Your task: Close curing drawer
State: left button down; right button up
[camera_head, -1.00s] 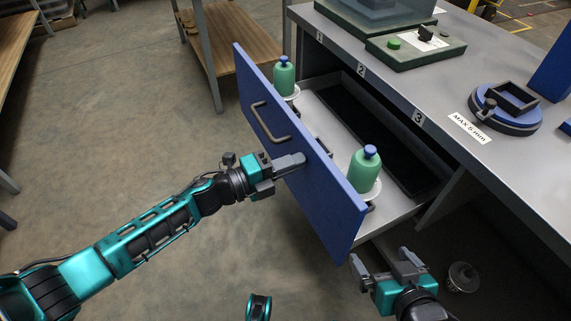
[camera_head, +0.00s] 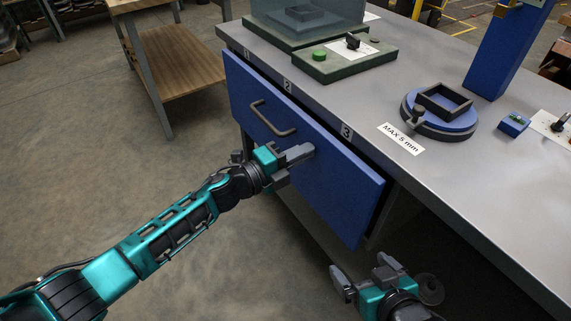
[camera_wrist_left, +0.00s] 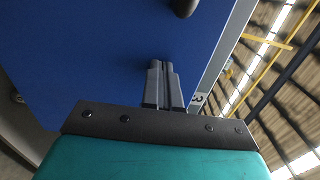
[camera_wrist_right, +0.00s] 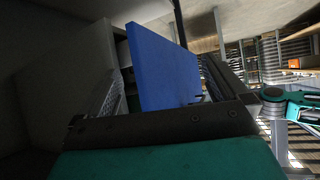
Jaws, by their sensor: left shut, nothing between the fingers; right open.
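The curing drawer's blue front (camera_head: 335,188) stands close against the bench in the head view, with a narrow dark gap along its top towards the right end. Its dark handle (camera_head: 270,122) is on the left half of the front. My left gripper (camera_head: 308,152) is shut and empty, its fingertips at the front, right of the handle. In the left wrist view the shut fingertips (camera_wrist_left: 160,65) are against or very near the blue face (camera_wrist_left: 90,60). The drawer's inside is hidden. My right gripper (camera_head: 366,272) is open and empty below the drawer's right end. The blue panel (camera_wrist_right: 165,70) shows beyond its fingers in the right wrist view.
The grey benchtop (camera_head: 330,95) carries a green base with a green button (camera_head: 320,56), a round blue fixture (camera_head: 438,110) and a blue column (camera_head: 505,50). A wooden-shelved table (camera_head: 180,65) stands at the left. The floor at left is clear.

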pick_arm(q)
jog(key=shift+b+x, duration=0.35)
jog(key=shift+x, duration=0.85)
pick_arm(e)
jog(key=shift+w+a+r, duration=0.2)
jog(key=shift+a, duration=0.3)
pick_arm(q)
jog(key=shift+w+d+r, duration=0.1)
jog(key=shift+r, duration=0.2)
pick_arm(e)
jog(key=shift+s, duration=0.15)
